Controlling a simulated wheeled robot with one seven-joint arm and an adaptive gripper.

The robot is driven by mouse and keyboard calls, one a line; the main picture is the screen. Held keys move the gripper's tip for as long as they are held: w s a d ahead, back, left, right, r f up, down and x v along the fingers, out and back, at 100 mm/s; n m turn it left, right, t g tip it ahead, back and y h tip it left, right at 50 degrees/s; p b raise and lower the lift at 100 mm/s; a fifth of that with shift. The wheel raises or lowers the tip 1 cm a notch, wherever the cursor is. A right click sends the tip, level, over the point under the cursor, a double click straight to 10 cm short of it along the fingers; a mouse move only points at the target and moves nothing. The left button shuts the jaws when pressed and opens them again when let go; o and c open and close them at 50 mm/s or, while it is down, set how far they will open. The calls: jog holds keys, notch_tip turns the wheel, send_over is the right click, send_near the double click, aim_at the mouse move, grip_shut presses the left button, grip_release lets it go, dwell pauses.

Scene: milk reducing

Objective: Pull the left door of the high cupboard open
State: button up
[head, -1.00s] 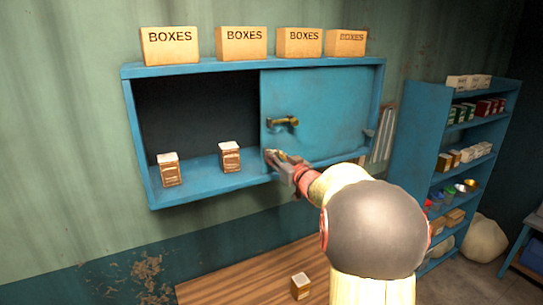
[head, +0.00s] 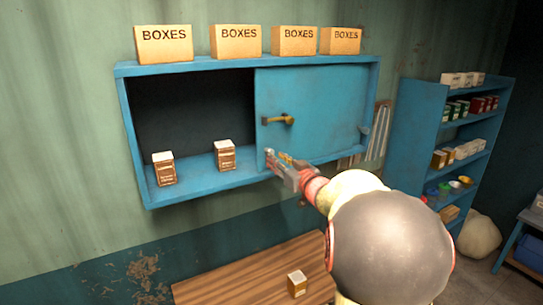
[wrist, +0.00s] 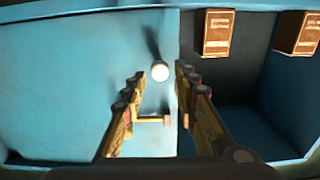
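The high blue cupboard (head: 190,70) hangs on the wall. Its left half is uncovered, showing a dark interior. A flat blue door (head: 330,100) covers the right half; no separate left door panel shows. The door has a brass handle (head: 277,120) near its left edge, also seen in the wrist view (wrist: 152,119). My gripper (head: 275,158) is at the door's lower left corner, below the handle. In the wrist view its fingers (wrist: 160,73) are apart, with a pale round spot between the tips; whether it is a knob I cannot tell. No grip on the handle shows.
Two small brown cartons (head: 164,169) (head: 225,155) stand on the cupboard floor at left. Several boxes (head: 236,41) stand on top. A wooden table (head: 240,275) below holds one carton (head: 297,283). A blue shelf unit (head: 415,135) stands to the right.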

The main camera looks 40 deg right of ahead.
jog(key=v, duration=0.6)
jog(key=shift+s, duration=0.25)
